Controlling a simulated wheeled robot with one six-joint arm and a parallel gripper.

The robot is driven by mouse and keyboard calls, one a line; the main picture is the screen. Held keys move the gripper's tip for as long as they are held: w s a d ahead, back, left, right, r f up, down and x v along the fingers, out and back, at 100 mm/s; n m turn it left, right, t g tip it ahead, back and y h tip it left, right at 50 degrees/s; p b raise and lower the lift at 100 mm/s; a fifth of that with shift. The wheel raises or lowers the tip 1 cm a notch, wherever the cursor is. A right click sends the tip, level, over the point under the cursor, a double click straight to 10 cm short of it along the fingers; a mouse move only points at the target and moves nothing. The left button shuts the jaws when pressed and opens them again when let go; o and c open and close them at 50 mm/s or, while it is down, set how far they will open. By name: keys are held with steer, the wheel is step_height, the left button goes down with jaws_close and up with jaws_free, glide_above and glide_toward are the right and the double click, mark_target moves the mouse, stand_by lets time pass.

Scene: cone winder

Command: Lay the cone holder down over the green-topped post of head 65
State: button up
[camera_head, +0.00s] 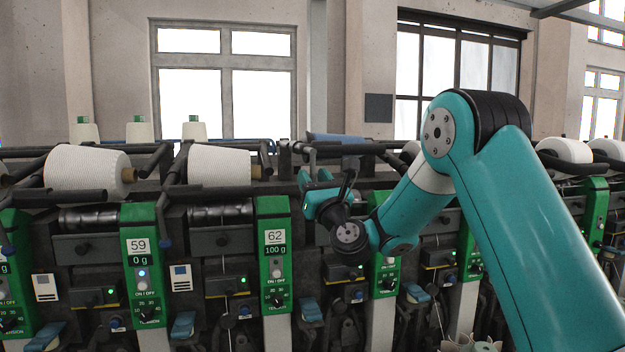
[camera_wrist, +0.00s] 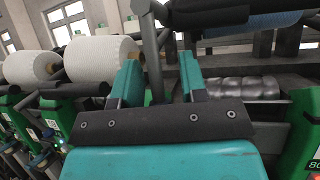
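My gripper (camera_head: 322,195) is at the machine just right of head 62, its teal fingers apart in the wrist view (camera_wrist: 160,75). A dark rod (camera_wrist: 151,45), perhaps part of the cone holder, shows between the fingers; I see no clear contact. A blue roll (camera_head: 335,138) lies above the gripper and shows at the top of the wrist view (camera_wrist: 262,20). The green panel (camera_head: 386,274) right of head 62 is partly behind my arm, its number hidden, so I cannot confirm it is head 65. I cannot make out a green-topped post there.
Heads 59 (camera_head: 141,250) and 62 (camera_head: 274,245) stand to the left. White yarn cones (camera_head: 88,168) and (camera_head: 219,164) lie on their holders. A metal drum (camera_wrist: 243,87) is right of the fingers in the wrist view. Dark bars crowd the area around the gripper.

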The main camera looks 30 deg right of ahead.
steer(key=shift+a, duration=0.1)
steer(key=shift+s+f+b, duration=0.35)
steer(key=shift+b, duration=0.35)
steer(key=b+v, duration=1.5)
steer(key=v, duration=0.1)
steer(key=shift+s, duration=0.25)
